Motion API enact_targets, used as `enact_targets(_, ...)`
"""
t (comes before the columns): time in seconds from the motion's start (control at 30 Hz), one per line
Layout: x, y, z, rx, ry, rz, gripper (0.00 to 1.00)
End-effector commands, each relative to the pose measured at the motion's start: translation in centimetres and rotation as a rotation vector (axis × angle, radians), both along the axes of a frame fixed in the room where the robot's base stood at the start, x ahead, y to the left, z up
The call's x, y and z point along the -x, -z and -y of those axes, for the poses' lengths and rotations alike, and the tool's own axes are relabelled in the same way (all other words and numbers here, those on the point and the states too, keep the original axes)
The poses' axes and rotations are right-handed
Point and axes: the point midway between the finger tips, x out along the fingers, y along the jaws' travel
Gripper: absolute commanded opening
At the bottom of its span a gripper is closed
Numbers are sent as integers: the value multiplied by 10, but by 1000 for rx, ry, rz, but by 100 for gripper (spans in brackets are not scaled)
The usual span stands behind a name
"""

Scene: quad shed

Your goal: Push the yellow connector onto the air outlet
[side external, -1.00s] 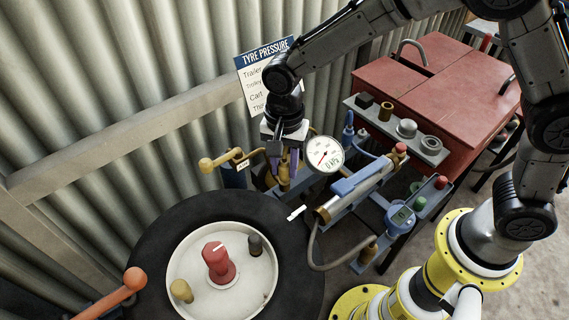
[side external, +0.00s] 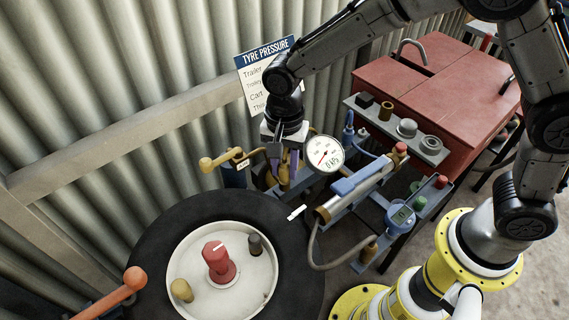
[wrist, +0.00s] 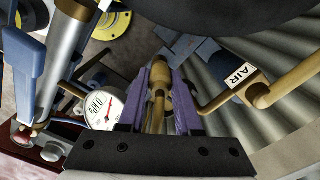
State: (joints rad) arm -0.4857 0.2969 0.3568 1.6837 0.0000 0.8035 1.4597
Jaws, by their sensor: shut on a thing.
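My gripper (side external: 285,163) hangs down beside the metal wall, behind the tyre. In the wrist view its purple fingers (wrist: 173,88) are shut on a yellow-brass piece (wrist: 160,74), which looks like the yellow connector. In the side view, brass shows between and below the fingers. The air outlet's brass pipe (wrist: 285,82) carries an AIR tag (wrist: 240,84) and bends toward the fingers from the right. In the side view its yellow lever (side external: 215,161) sticks out left of my gripper. The fingers hide the meeting of connector and outlet, so I cannot tell whether it is seated.
A round gauge (side external: 325,154) stands just right of my gripper, and a blue pump (side external: 353,186) lies beyond it. The black tyre (side external: 142,222) with its pale hub lies in front. A red box (side external: 440,80) stands at the back right. The wall is close behind.

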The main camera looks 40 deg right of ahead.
Motion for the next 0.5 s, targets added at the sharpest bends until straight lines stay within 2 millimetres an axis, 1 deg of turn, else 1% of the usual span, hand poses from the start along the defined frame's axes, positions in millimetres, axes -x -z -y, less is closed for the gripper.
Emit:
enact_targets(0.43,0,9,0,0,0,0,0)
enact_targets(0.47,0,9,0,0,0,0,34)
enact_targets(0.5,0,9,0,0,0,0,42)
